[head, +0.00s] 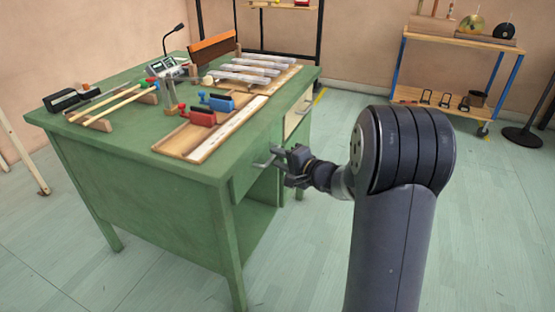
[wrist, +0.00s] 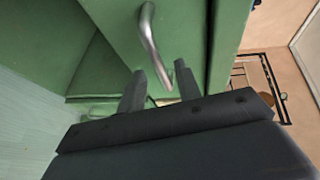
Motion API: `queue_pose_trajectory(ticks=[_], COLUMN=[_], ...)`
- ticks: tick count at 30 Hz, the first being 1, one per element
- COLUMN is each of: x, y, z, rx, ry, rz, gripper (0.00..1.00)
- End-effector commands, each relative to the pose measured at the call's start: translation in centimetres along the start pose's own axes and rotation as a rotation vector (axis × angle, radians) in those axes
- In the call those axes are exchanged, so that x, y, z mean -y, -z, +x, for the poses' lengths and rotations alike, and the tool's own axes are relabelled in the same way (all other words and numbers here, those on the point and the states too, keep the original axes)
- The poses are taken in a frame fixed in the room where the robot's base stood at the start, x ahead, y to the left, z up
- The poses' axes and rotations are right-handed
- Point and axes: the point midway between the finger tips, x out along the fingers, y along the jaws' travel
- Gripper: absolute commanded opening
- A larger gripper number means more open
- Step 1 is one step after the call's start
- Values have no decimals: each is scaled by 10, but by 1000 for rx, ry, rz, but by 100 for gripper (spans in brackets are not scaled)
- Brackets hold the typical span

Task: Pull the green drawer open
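The green drawer (head: 246,174) is in the near part of the desk's right side, below the desktop. Its front looks about flush with the desk, though my gripper partly covers it. Its silver bar handle (head: 264,163) sticks out toward my gripper (head: 284,163). In the wrist view, the drawer front (wrist: 186,35) fills the upper middle, with the curved handle (wrist: 150,42) on it. My gripper (wrist: 160,67) has its two dark fingers apart, one on each side of the handle's lower end. I cannot tell whether either finger touches the handle.
The green desk (head: 135,150) carries red and blue clamps, wooden sticks and metal bars. A pale drawer (head: 298,114) sits farther along the same side. Below the green drawer is an open space. A shelf cart (head: 455,98) stands at the back right. The floor in front is clear.

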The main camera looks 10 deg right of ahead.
Motion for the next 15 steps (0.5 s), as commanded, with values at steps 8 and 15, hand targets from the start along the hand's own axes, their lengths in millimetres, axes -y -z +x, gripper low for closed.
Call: queue_pose_trajectory(ticks=[8, 15], x=[0, 0], y=[0, 0], z=[15, 15], rx=[0, 0], ry=[0, 0], rz=[1, 1], gripper=[33, 28])
